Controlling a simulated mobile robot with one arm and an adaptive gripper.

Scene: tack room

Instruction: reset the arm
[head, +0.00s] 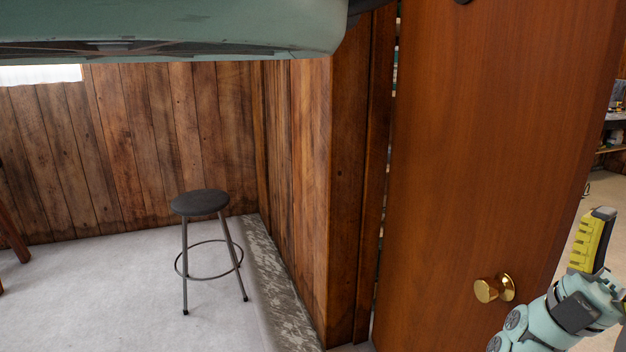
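My gripper (598,228) is at the right edge of the head view, with a yellow and black finger pointing up. It is to the right of the door's brass knob and looks apart from it. Only one finger shows clearly, so its opening cannot be told. No held object is visible. Part of my pale green arm (555,318) shows at the lower right.
A brown wooden door (480,150) with a brass knob (493,289) stands open close to my arm. A dark round stool (200,203) stands on grey floor at left, by plank walls (150,140). Another room shows beyond the door at right.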

